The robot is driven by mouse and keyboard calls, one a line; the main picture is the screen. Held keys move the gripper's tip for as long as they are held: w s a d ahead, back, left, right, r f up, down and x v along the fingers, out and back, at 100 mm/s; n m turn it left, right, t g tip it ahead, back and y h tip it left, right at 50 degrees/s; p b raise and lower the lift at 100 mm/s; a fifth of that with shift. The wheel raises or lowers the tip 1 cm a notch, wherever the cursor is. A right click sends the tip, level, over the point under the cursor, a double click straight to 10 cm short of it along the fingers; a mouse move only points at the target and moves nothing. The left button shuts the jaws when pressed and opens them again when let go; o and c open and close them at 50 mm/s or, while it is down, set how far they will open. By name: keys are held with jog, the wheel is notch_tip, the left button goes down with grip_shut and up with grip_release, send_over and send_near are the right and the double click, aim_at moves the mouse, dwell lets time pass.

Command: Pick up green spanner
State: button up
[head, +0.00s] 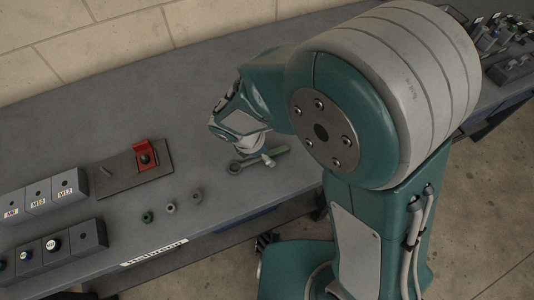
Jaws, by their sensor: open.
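A green spanner (280,152) lies on the grey bench top, to the left of my arm's large shoulder joint. A dark ring-shaped end (235,167) shows at its left; I cannot tell whether this belongs to the same spanner. My gripper (263,157) points down from the wrist, just above or at the middle of the spanner. It is open, with nothing visibly held. The wrist and gripper cover part of the spanner, and the picture is too small to tell whether they touch.
Several nuts or rings (170,207) lie to the left. A dark plate (115,178) with a red block (148,152) stands beyond them. Grey labelled bins (70,187) are at far left. A tool rack (490,35) is at upper right. The bench behind the wrist is clear.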

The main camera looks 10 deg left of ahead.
jog(key=shift+f, duration=0.1)
grip_shut()
dwell(0.3)
